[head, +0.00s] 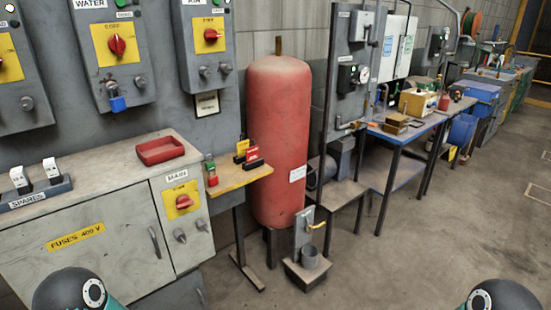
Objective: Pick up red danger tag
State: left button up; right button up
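A small red tag (252,154) with a pale band of lettering, too small to read, stands in a dark holder on the small wooden shelf (228,179) beside the grey cabinet. A yellow tag (242,147) stands just behind it to the left. A small red and green object (210,170) stands on the shelf's left part. Parts of my arms show at the bottom left and bottom right edges. Neither of my grippers is in view, so I cannot see if they hold anything.
A red tray (160,150) lies on the grey cabinet (90,228). A tall red tank (278,140) stands right of the shelf. Behind are wall panels with red rotary switches (117,45) and a blue-topped workbench (410,130). The floor (420,240) at right is clear.

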aim_at(253, 153)
jog(key=u, duration=0.85)
jog(key=i, duration=0.15)
jog(key=z, duration=2.7)
jog(key=i, duration=1.5)
jog(key=u, duration=1.15)
jog(key=i, duration=0.1)
jog(key=u, duration=2.35)
jog(key=i, duration=0.7)
jog(key=u, duration=0.1)
